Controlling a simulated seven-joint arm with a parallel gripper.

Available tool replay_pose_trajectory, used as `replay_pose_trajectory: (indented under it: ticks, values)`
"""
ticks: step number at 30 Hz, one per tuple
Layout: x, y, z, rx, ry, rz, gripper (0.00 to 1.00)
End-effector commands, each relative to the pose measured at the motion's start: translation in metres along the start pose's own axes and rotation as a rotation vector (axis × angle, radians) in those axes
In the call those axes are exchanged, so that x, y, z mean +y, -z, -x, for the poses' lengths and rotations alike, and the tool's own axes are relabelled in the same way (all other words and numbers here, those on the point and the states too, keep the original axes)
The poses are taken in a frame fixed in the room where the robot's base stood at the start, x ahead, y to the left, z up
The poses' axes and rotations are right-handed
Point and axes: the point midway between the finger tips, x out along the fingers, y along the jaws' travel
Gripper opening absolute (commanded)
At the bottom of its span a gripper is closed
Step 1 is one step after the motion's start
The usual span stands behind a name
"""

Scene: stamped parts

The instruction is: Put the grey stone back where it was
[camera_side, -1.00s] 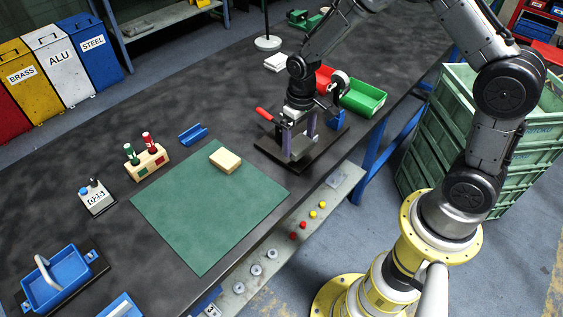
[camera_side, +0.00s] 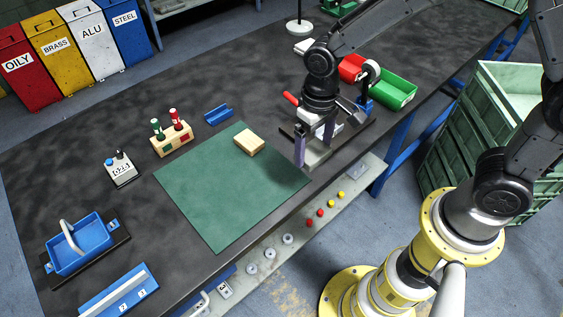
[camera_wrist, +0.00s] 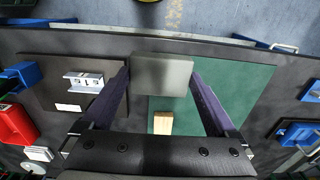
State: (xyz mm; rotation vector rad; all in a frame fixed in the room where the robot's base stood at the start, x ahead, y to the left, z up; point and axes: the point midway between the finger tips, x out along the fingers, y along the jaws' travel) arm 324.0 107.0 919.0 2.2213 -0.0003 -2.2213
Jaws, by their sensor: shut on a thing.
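My gripper (camera_side: 315,148) is shut on the grey stone (camera_wrist: 162,75), a flat grey block held between its two purple fingers. In the side view the stone (camera_side: 317,155) is partly hidden by the fingers. They are beside the right corner of the green mat (camera_side: 215,205), between the mat and a dark plate (camera_side: 358,127). In the wrist view the stone overlaps the mat's left edge (camera_wrist: 245,85). I cannot tell how high it is above the table. A tan block (camera_side: 250,142) lies on the mat, near its far edge.
A metal piece with stamped digits (camera_wrist: 83,80) sits on the dark plate. Red (camera_side: 352,68) and green (camera_side: 390,90) bins stand behind. A wooden holder with two stamps (camera_side: 172,138) and a blue channel (camera_side: 218,114) stand beyond the mat. Most of the mat is bare.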

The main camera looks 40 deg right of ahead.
Motion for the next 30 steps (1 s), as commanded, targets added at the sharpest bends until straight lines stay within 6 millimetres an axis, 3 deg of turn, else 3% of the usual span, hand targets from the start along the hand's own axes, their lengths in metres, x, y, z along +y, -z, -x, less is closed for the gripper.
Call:
replay_pose_trajectory:
  ticks: [4,12,20,27,30]
  values:
    - [-0.010,0.031,-0.015,0.000,0.000,0.000,0.41]
    - [-0.021,0.065,-0.058,0.000,0.000,-0.001,0.41]
    - [-0.024,0.075,-0.071,0.001,0.000,0.000,0.41]
    - [-0.025,0.076,-0.101,-0.001,0.000,0.000,0.41]
    - [-0.025,0.077,-0.104,0.002,0.001,0.000,0.41]
